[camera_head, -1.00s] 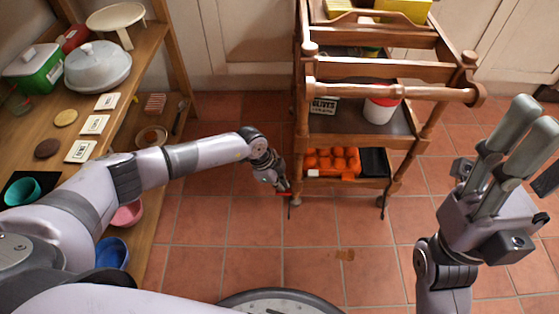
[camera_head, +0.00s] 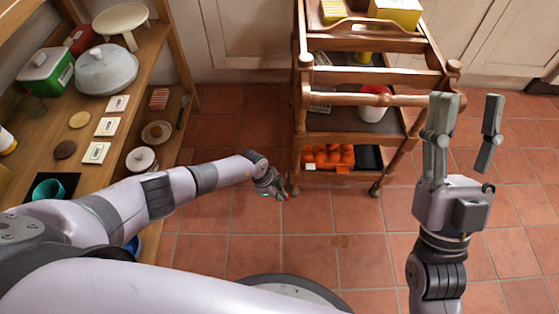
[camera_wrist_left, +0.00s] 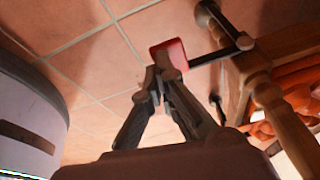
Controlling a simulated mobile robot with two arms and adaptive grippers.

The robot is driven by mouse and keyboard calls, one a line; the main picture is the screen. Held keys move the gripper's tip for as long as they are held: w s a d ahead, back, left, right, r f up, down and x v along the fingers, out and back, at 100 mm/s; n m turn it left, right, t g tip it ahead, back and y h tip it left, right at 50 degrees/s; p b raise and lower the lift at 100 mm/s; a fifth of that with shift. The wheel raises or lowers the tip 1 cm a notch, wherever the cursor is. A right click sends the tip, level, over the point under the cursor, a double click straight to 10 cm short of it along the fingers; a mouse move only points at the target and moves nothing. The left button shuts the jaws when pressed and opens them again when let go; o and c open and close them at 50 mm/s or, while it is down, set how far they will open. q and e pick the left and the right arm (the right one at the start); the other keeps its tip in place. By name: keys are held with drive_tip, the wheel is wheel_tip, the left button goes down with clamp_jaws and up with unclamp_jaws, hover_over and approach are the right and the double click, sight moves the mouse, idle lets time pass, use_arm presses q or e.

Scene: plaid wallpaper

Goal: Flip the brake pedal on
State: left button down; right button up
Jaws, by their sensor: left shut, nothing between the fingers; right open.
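The brake pedal (camera_wrist_left: 168,54) is a small red pad on a dark bar at the cart's leg, seen in the left wrist view. My left gripper (camera_wrist_left: 158,72) is shut and empty, its fingertips right at the pedal's lower edge; I cannot tell whether they touch. In the head view, my left gripper (camera_head: 281,193) is low beside the near left leg of the wooden cart (camera_head: 378,101), and the pedal is not clearly visible there. My right gripper (camera_head: 468,108) is open and empty, fingers pointing up, right of the cart.
A wooden shelf (camera_head: 150,83) with dishes stands on the left, under my left arm. The cart carries a white tub (camera_head: 374,106) and an orange object (camera_head: 330,158). Tiled floor (camera_head: 330,225) is clear in front of the cart.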

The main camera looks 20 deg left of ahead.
use_arm(q)
drive_tip(key=shift+s+f, duration=0.1)
drive_tip(key=shift+f, duration=0.1)
use_arm(e)
drive_tip(key=shift+w+f+g, duration=0.35)
drive_tip(key=shift+w+g, duration=0.05)
drive_tip(key=shift+w, duration=0.05)
use_arm(q)
drive_tip(key=shift+s+f, duration=0.1)
drive_tip(key=shift+s, duration=0.05)
